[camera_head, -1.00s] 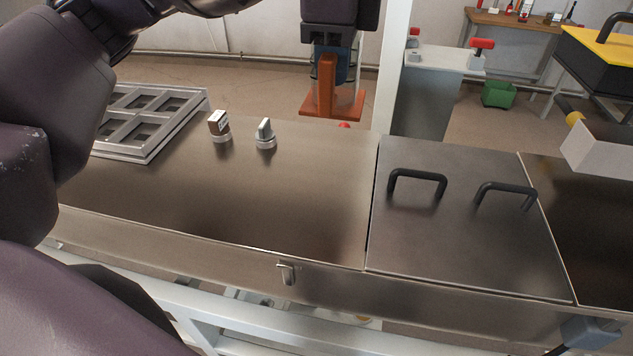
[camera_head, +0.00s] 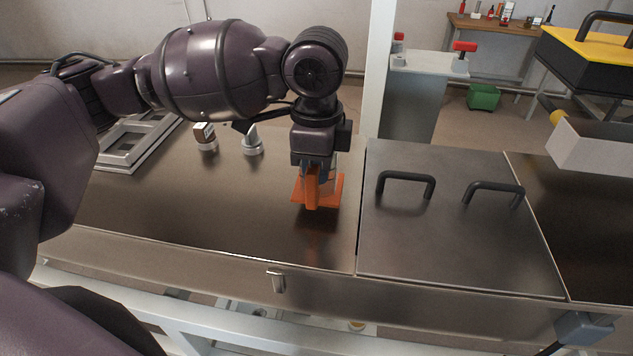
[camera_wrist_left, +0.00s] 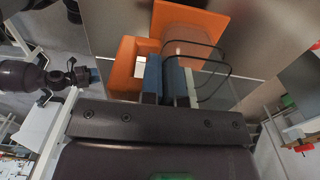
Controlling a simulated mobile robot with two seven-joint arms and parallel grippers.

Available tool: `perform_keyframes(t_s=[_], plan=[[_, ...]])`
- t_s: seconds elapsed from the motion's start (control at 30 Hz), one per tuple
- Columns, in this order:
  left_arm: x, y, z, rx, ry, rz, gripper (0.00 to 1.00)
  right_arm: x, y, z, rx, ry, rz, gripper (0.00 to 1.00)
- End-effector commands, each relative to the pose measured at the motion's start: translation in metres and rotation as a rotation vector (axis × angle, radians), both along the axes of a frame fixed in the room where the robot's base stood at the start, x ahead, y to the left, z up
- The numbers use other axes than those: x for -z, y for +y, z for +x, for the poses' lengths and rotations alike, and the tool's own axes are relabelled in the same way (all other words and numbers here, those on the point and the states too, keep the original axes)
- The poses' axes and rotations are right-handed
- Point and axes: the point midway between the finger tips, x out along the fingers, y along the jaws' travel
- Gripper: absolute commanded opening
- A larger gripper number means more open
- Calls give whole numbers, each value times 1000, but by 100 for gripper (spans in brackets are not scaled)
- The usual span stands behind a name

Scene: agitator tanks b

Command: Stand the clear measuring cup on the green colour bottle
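My left gripper (camera_head: 316,172) hangs over the steel tank top, pointing down. Its blue fingers (camera_wrist_left: 165,80) are close together on an orange piece (camera_head: 313,190) with a flat square plate below and an upright part. The orange piece (camera_wrist_left: 122,70) shows a window in its upright in the left wrist view. A see-through, rounded patch with thin dark curved lines lies over the plate there; I cannot tell whether it is the clear measuring cup. I cannot make out the green colour bottle in either view.
The steel lid (camera_head: 455,240) with two black handles is right of the gripper. A white post (camera_head: 376,80) rises behind. A green crate (camera_head: 483,97) and wooden table (camera_head: 500,24) stand farther back.

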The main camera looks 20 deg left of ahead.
Motion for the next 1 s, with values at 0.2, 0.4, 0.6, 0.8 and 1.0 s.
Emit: perform_keyframes(t_s=[0.2, 0.4, 0.6, 0.8, 1.0], plan=[[30, 0, 0, 0, 2, -1, 0, 3, 0, 0, 0, 1, -1, 43], [31, 0, 0, 0, 0, -1, 0, 3, 0, 0, 0, 2, -1, 43], [34, 0, 0, -1, 1, 0, 0, 2, 0, -1, 0, 3, -1, 43], [34, 0, 0, -1, 1, 0, 28, 4, 0, -1, -1, 4, 0, 43], [33, 0, 0, 0, 1, 0, 28, 4, 0, -1, -1, 4, 0, 43]])
